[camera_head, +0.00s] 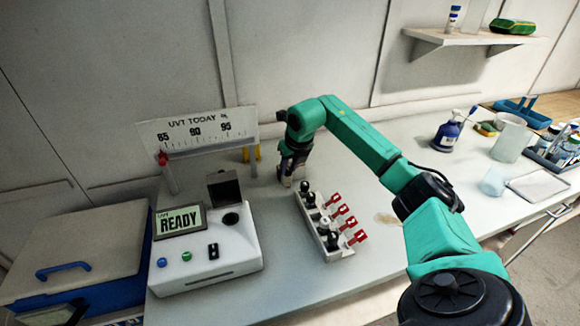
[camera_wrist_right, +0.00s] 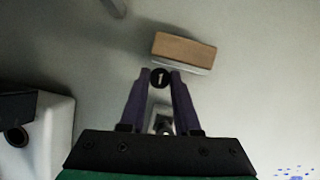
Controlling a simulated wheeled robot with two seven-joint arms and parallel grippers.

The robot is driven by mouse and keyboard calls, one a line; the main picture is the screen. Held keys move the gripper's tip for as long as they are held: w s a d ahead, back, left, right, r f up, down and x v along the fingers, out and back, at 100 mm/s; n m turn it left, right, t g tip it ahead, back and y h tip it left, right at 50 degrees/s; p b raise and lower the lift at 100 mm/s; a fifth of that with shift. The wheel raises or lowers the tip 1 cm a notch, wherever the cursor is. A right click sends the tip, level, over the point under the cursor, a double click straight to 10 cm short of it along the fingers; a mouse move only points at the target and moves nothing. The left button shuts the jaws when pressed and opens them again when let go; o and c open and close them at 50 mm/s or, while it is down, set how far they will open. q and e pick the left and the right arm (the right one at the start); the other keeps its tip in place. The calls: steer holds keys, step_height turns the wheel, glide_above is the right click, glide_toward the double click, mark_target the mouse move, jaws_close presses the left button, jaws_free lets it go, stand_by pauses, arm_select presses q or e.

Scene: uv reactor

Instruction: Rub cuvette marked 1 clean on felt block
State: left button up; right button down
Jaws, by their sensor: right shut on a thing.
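My right gripper (camera_wrist_right: 160,79) is shut on the cuvette marked 1 (camera_wrist_right: 160,77). Its round black cap with a white 1 shows between the fingertips in the right wrist view; its body is hidden below the cap. The felt block (camera_wrist_right: 184,48), brown on top with a pale lower edge, lies just beyond the fingertips, slightly right. I cannot tell whether the cuvette touches it. In the head view my right gripper (camera_head: 290,170) points down over the bench behind the rack, and I cannot make out the block there. My left gripper is not in view.
A white rack (camera_head: 340,254) with black-capped pieces and red tags stands in front of my gripper. The white reactor (camera_head: 225,255) with its READY display is at left, below the UVT scale board (camera_head: 198,130). A spray bottle (camera_head: 446,136) and beaker (camera_head: 510,140) stand right.

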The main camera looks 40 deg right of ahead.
steer(key=shift+w+d, duration=0.1)
steer(key=shift+w, duration=0.2)
stand_by(0.7)
